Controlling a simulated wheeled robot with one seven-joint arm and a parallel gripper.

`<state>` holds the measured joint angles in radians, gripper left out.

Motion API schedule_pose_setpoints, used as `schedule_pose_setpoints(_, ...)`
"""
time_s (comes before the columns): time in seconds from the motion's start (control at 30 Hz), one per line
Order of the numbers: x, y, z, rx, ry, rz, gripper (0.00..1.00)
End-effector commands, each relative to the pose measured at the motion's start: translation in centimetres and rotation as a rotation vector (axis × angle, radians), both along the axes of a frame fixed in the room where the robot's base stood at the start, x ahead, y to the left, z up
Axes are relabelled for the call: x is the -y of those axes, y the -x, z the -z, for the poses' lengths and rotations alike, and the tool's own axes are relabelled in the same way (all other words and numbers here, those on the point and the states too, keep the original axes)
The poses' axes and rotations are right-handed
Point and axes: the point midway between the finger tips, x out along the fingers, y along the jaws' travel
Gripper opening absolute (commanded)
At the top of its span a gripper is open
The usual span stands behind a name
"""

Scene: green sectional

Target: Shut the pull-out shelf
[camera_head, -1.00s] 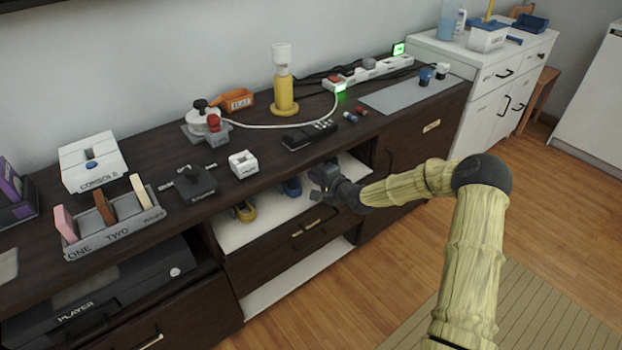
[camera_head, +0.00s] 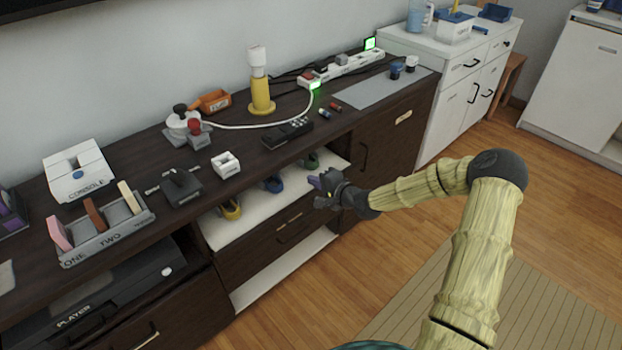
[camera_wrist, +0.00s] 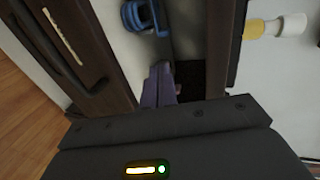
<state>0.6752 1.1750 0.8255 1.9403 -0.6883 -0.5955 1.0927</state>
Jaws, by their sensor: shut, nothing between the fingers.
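The pull-out shelf (camera_head: 250,217) is a white board behind a dark wooden front with a handle (camera_head: 296,226), in the middle bay of the dark cabinet. My gripper (camera_head: 316,184) is at the shelf's right front, with purple fingers shut and empty. In the wrist view the fingers (camera_wrist: 160,88) are over or close to the white board, beside the blue thing (camera_wrist: 143,17); contact cannot be told.
The cabinet top (camera_head: 240,165) holds a console (camera_head: 78,172), a remote (camera_head: 287,134), a yellow lamp-like thing (camera_head: 261,93) and a power strip (camera_head: 345,68). A lower white board (camera_head: 285,272) shows under the front. A closed cabinet door (camera_head: 390,140) is to the right. The wood floor in front is open.

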Motion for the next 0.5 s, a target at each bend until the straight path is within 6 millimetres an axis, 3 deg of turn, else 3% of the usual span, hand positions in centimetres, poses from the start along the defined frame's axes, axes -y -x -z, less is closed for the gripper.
schedule_pose_setpoints(0.27, -0.1, 0.2, 0.1, -0.006, 0.021, -0.008, 0.00)
schedule_pose_setpoints(0.5, -1.1, 3.6, 1.1, -0.060, 0.282, -0.129, 0.00)
